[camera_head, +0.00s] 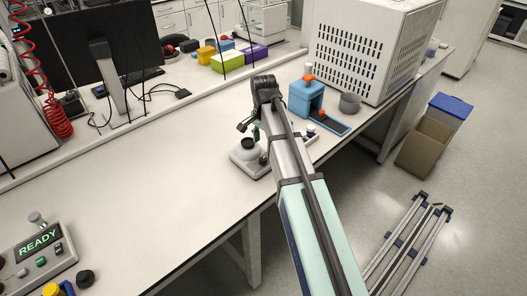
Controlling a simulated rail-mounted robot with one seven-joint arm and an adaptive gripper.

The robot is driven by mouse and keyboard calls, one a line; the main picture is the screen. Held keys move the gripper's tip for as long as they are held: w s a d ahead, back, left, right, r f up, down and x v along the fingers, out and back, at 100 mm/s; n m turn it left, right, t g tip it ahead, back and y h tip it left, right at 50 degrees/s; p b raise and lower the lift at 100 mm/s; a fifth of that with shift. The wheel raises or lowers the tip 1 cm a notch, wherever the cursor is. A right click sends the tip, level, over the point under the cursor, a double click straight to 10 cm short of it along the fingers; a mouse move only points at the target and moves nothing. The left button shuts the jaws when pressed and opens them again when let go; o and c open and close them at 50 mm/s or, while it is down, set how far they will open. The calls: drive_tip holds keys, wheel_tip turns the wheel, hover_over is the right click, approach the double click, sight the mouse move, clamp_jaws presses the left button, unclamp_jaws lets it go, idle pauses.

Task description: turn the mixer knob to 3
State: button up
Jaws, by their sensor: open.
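A small white device with a round black cup on top, which looks like the mixer (247,157), stands near the front edge of the bench, left of my arm. Its knob and any scale marks cannot be made out; my arm hides its right side. My gripper (246,125) is at the end of my arm, just above and behind the black cup in the picture. Its dark fingers are open and hold nothing that I can see. Whether they touch the device cannot be told.
A blue device with an orange top (306,98) and a grey cup (349,103) stand right of my arm. A large white vented box (370,45) is behind them. A control box reading READY (38,243) is front left. The bench middle is clear.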

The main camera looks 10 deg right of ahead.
drive_tip(key=shift+r, duration=2)
